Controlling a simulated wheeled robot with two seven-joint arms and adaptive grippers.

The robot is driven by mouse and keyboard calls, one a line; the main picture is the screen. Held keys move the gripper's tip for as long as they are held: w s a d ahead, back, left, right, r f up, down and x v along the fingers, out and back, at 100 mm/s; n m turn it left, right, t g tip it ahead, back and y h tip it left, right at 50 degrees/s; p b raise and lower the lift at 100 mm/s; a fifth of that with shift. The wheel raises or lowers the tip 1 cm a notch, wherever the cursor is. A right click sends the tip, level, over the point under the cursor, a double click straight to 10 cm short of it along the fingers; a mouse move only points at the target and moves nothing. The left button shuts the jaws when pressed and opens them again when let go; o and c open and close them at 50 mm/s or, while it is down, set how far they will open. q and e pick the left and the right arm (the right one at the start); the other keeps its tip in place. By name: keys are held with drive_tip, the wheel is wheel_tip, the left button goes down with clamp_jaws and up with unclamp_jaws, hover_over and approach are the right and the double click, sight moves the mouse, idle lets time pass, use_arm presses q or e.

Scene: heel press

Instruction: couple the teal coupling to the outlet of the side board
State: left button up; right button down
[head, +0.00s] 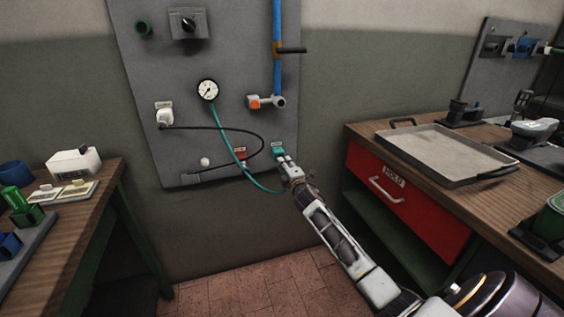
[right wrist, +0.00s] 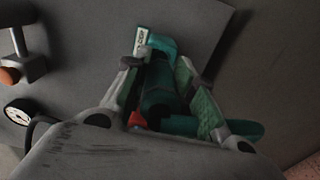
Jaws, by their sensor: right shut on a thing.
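My right gripper (head: 285,161) reaches the lower right corner of the grey wall panel (head: 235,60). In the right wrist view its fingers (right wrist: 158,72) are shut on the teal coupling (right wrist: 157,92), one finger on each side. A teal fitting (head: 277,149) with a small white label sits on the panel at the fingertips; it also shows in the wrist view (right wrist: 162,47). The coupling points at this fitting, but I cannot tell whether they are joined. A teal hose (head: 228,143) runs from the round gauge (head: 207,90) down to the gripper. My left gripper is not in view.
A black cord (head: 225,129) loops across the panel from a white socket (head: 165,114). A red-labelled part (head: 240,153) sits left of the gripper. A bench with a metal tray (head: 445,151) and red drawer (head: 405,197) stands right. A wooden table (head: 90,205) stands left.

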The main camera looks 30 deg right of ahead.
drive_tip(key=shift+p+v, duration=0.6)
drive_tip(key=shift+v, duration=0.8)
drive_tip(key=shift+p+v, duration=0.65)
drive_tip(key=shift+v, duration=0.9)
drive_tip(key=shift+r, duration=0.1)
wheel_tip(320, 180, up, 24)
drive_tip(key=p, duration=2.3)
idle(1.7)
